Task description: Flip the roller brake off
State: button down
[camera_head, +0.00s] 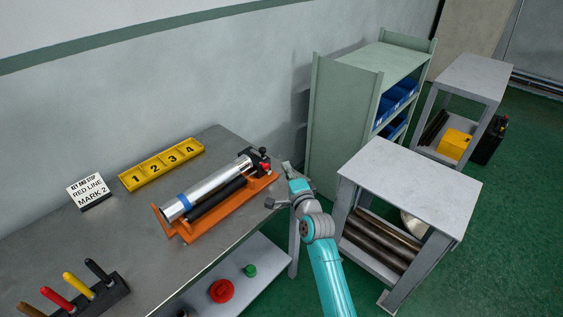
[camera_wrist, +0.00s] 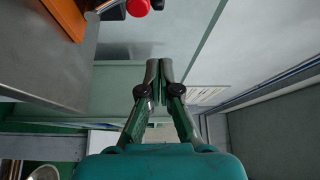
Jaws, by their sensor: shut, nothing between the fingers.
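The roller stand has an orange frame (camera_head: 222,212) on the grey bench and carries a shiny pipe with a blue band (camera_head: 207,187) above a dark roller. At its right end is a black part with a red knob (camera_head: 265,167), which I take for the brake. In the wrist view the red knob (camera_wrist: 138,7) shows at the top edge, cut off, and the orange frame (camera_wrist: 66,17) at upper left. My gripper (camera_head: 287,167) is shut and empty, just right of the brake and apart from it. In the wrist view its fingertips (camera_wrist: 159,64) are together.
A yellow numbered tray (camera_head: 161,165) and a sign (camera_head: 88,190) stand behind the stand. A rack of coloured-handled tools (camera_head: 85,297) is at front left. A green shelf (camera_head: 340,125) and a grey side table (camera_head: 410,180) stand to the right. A red disc (camera_head: 222,291) lies on the lower shelf.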

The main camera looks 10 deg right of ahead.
jog(key=shift+s+d+f, duration=0.2)
jog(key=shift+s+f, duration=0.05)
jog(key=shift+s, duration=0.5)
jog(key=shift+s+d+f, duration=0.25)
jog(key=shift+s+f, duration=0.05)
jog(key=shift+s, duration=0.5)
jog(key=shift+s+d+f, duration=0.2)
jog(key=shift+s+f, duration=0.05)
jog(key=shift+s, duration=0.5)
jog(key=s+d+f+n+g+h, duration=0.1)
jog(key=s+f+n, duration=0.35)
jog(key=s, duration=1.05)
jog(key=s+d+f+n+g+h, duration=0.1)
jog(key=s+f+n, duration=0.1)
jog(key=s+f, duration=0.9)
jog(key=s+r+n, duration=0.3)
jog(key=s+r, duration=0.1)
jog(key=s, duration=0.6)
jog(key=s+r+n+g, duration=0.1)
jog(key=s+r+n, duration=0.2)
jog(key=s, duration=0.8)
jog(key=s+r+n, duration=0.3)
jog(key=s+r, duration=0.3)
jog(key=s, duration=0.4)
jog(key=shift+s+r, duration=0.2)
jog(key=shift+s, duration=0.2)
